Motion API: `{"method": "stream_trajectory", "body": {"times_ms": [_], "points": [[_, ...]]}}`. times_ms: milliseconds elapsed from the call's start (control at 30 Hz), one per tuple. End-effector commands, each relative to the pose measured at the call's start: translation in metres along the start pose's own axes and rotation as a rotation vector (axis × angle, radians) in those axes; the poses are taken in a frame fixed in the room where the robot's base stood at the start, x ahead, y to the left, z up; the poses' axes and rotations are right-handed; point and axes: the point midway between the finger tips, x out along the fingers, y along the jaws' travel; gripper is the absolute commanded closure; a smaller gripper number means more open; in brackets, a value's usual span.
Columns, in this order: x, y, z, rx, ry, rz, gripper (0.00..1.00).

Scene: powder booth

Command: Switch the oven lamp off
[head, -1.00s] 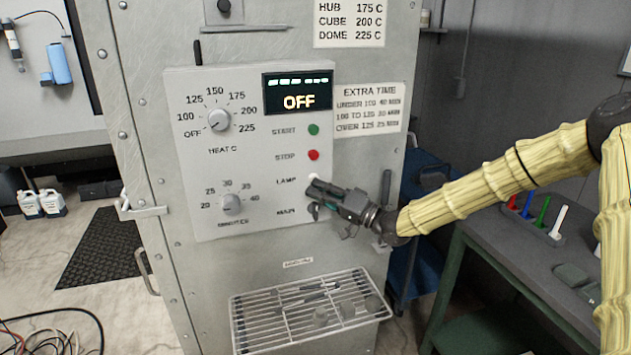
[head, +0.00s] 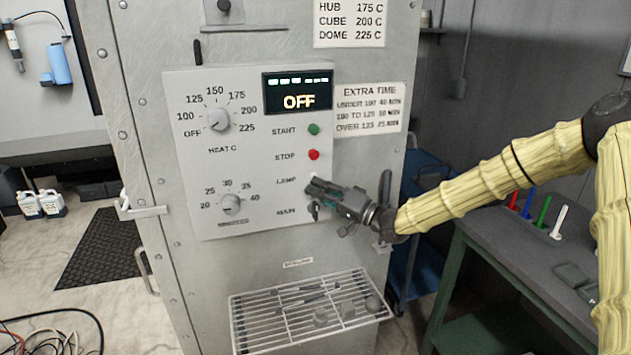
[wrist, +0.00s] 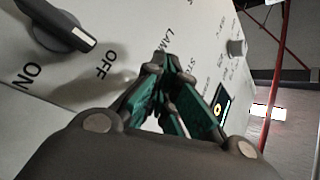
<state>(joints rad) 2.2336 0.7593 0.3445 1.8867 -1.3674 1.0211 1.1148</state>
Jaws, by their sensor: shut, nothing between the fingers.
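The oven's control panel (head: 250,175) faces me, with a LAMP label (head: 286,181) on its lower right. A pale lamp control (head: 314,176) shows only as a sliver above my fingertips, so I cannot tell its position. My gripper (head: 309,188) is shut and empty, with its tips at the panel beside the LAMP label. In the wrist view, the green-padded fingers (wrist: 160,68) meet close to the panel and cover the lamp control. I cannot tell whether they touch it. The dark main knob (wrist: 62,25), marked ON and OFF, is at the upper left there.
A green start button (head: 313,130) and red stop button (head: 313,155) are above my gripper. The display (head: 298,93) reads OFF. A wire rack (head: 262,312) with small parts juts out below the panel. A bench (head: 520,235) stands at the right.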

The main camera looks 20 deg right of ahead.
Motion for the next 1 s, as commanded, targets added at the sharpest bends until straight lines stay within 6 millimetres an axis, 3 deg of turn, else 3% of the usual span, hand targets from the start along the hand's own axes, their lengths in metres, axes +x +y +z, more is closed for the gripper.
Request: {"method": "stream_trajectory", "body": {"times_ms": [1000], "points": [[-0.012, -0.009, 0.009, 0.0, 0.0, 0.0, 1.0]]}}
